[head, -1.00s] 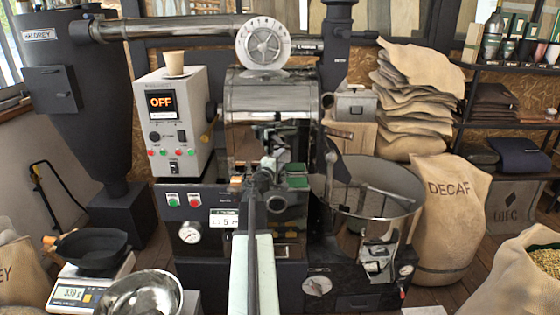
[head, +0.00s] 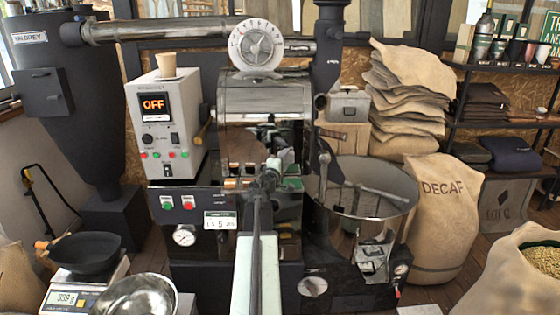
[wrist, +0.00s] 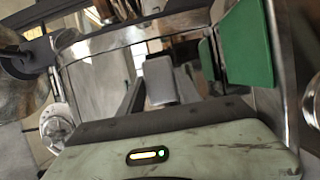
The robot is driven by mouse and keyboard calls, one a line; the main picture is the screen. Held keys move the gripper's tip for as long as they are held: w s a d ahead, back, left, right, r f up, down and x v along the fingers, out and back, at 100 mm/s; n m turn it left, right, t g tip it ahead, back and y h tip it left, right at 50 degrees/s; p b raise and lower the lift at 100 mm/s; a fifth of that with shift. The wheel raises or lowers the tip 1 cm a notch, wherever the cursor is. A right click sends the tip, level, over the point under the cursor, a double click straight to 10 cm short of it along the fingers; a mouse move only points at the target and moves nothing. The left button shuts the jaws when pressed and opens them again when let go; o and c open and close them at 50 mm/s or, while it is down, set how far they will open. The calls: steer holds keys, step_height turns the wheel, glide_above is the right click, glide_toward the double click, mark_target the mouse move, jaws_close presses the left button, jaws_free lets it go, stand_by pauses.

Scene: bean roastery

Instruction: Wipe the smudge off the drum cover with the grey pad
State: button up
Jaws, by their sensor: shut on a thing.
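The roaster's shiny metal drum cover (head: 262,100) is in the middle of the head view, below the round dial. My gripper (head: 268,172) is in front of the machine, low against the drum; my arm hides part of that area. In the wrist view, my gripper (wrist: 158,88) is shut on a small grey block, the grey pad (wrist: 160,78), held between its dark fingers. Shiny metal faces the pad; I cannot tell if they touch. I cannot make out the smudge in either view.
A green panel (wrist: 247,45) is close on the right in the wrist view. A control box with an OFF display (head: 153,103) stands left of the drum. A cooling tray (head: 372,190) and DECAF sack (head: 440,225) are right. A scale (head: 72,292) is front left.

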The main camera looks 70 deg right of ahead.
steer(key=shift+w+d, duration=0.1)
steer(key=shift+d, duration=0.05)
steer(key=shift+w+a, duration=0.3)
steer(key=shift+w, duration=0.3)
steer(key=shift+w+a, duration=0.25)
steer(key=shift+w, duration=0.4)
steer(key=shift+w+a, duration=0.3)
steer(key=shift+w, duration=0.3)
steer(key=shift+s+a, duration=0.4)
steer(key=shift+a, duration=0.5)
steer(key=shift+s+a, duration=0.35)
steer(key=shift+a, duration=0.6)
steer(key=shift+s+a, duration=0.4)
steer(key=shift+a, duration=0.5)
steer(key=a, duration=0.1)
steer(key=s+a, duration=0.1)
steer(key=shift+a, duration=0.4)
